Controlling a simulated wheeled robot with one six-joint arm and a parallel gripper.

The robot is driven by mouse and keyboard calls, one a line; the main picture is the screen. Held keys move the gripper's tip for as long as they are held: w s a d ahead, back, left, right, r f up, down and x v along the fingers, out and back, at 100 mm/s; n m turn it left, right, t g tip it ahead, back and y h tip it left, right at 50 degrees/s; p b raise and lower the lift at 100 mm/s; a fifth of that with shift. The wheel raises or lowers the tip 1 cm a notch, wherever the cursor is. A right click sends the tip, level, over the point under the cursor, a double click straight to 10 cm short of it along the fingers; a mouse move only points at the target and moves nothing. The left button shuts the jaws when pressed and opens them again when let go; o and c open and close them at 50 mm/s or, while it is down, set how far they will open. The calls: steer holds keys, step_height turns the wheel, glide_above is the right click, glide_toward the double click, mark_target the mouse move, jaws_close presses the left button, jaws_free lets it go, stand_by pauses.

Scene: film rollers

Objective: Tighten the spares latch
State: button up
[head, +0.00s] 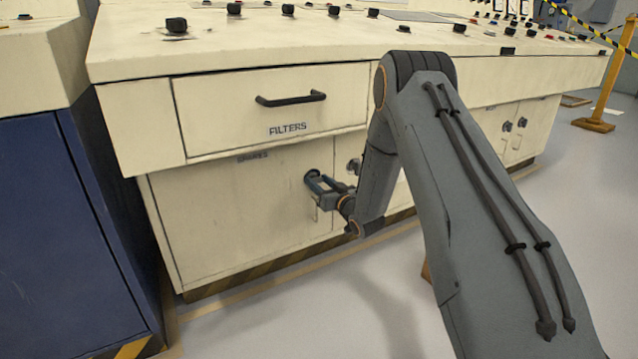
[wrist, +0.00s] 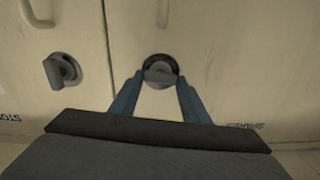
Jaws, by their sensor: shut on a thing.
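The spares latch (wrist: 160,62) is a grey turn knob on a dark round plate. It sits near the edge of the cream spares door (head: 225,215), whose label (head: 252,156) is at its top. My gripper (wrist: 159,82) is shut on the latch knob, with one blue finger on each side of it. The knob's grip lies roughly crosswise in the wrist view. In the head view my gripper (head: 318,182) is at the door's right side and mostly hides the latch.
A second grey knob (wrist: 62,71) is on the neighbouring door, across the seam, turned at a slant. The filters drawer (head: 270,110) with its black handle (head: 291,98) is shut above. A blue cabinet (head: 60,230) stands at the left.

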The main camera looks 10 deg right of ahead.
steer(key=m+p, duration=0.3)
steer(key=shift+d+r+m+p, duration=0.1)
steer(key=shift+m+p, duration=0.3)
steer(key=m+p, duration=0.2)
steer(key=m, duration=0.1)
steer(key=shift+m, duration=0.3)
steer(key=m+p, duration=0.1)
steer(key=m, duration=0.1)
steer(key=m+p, duration=0.1)
steer(key=m, duration=0.1)
steer(key=shift+d+f+m+p, duration=0.1)
steer(key=shift+f+m+p, duration=0.1)
steer(key=shift+m+p, duration=0.15)
steer(key=shift+f+m+p, duration=0.15)
steer(key=shift+m+p, duration=0.45)
steer(key=shift+m, duration=1.25)
steer(key=o, duration=1)
steer(key=shift+o, duration=0.2)
